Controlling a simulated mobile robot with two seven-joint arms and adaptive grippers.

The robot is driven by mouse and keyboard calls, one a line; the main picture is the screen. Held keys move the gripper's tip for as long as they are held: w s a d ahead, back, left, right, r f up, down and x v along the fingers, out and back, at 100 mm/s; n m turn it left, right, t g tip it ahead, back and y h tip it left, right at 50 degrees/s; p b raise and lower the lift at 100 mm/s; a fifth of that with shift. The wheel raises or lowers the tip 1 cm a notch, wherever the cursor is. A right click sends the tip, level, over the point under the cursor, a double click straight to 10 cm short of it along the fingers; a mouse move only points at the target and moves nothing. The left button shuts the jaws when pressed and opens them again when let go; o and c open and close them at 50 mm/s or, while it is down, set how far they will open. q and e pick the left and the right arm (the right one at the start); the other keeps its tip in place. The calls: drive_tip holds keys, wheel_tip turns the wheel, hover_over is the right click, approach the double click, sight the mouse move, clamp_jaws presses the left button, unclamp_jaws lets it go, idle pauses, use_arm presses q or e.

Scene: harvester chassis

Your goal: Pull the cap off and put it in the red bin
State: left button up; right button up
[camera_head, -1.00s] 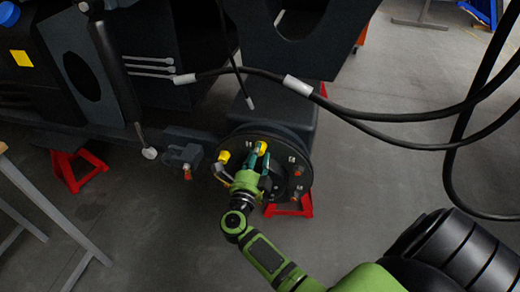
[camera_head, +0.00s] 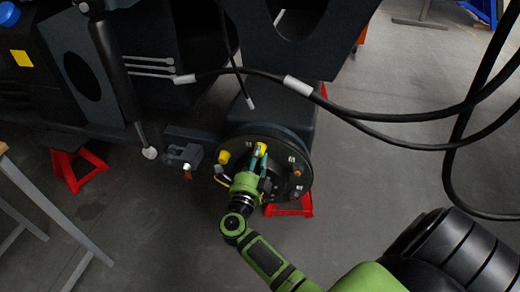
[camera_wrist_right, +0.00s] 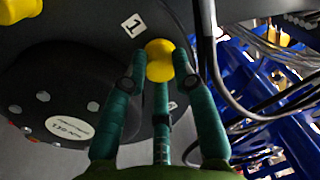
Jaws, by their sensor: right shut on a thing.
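A round dark hub plate (camera_head: 298,168) with several fittings faces me in the head view. My right gripper (camera_head: 258,157) is at its upper part, with teal fingers closed around a yellow cap (camera_head: 261,149). In the wrist view the right gripper (camera_wrist_right: 163,75) has its fingertips around the same yellow cap (camera_wrist_right: 159,60), beside a label "1". I cannot tell whether the cap still touches its fitting. A second yellow cap (camera_head: 224,157) sits to the left on the plate; a yellow part (camera_wrist_right: 18,10) shows at the wrist view's top left. I make out no red bin. My left gripper is out of view.
Red stands (camera_head: 78,170) are under the dark chassis. Black hoses (camera_head: 400,115) hang across the right side. A table (camera_head: 40,215) stands at the left edge. Blue crates (camera_wrist_right: 265,75) show in the wrist view. The floor (camera_head: 370,185) right of the hub is clear.

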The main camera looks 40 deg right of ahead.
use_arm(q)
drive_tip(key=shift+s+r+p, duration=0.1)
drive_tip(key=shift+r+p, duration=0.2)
use_arm(e)
drive_tip(key=shift+v, duration=2.3)
drive_tip(key=s+a+r+n+t+y, duration=0.7)
drive_tip(key=a+r+n+y, duration=0.3)
drive_tip(key=r+y, duration=0.3)
use_arm(q)
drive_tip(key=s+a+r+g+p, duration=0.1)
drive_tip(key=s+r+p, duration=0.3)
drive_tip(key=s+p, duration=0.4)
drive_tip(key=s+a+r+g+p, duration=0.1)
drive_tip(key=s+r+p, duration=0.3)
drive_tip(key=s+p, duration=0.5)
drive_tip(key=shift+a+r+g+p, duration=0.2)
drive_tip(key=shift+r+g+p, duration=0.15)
drive_tip(key=shift+p, duration=0.15)
use_arm(e)
wheel_tip(320, 180, up, 15)
drive_tip(key=s+y, duration=0.1)
drive_tip(key=shift+s+a+y, duration=0.3)
drive_tip(key=shift+s+a, duration=0.05)
drive_tip(key=shift+a, duration=0.1)
drive_tip(key=shift+f, duration=0.1)
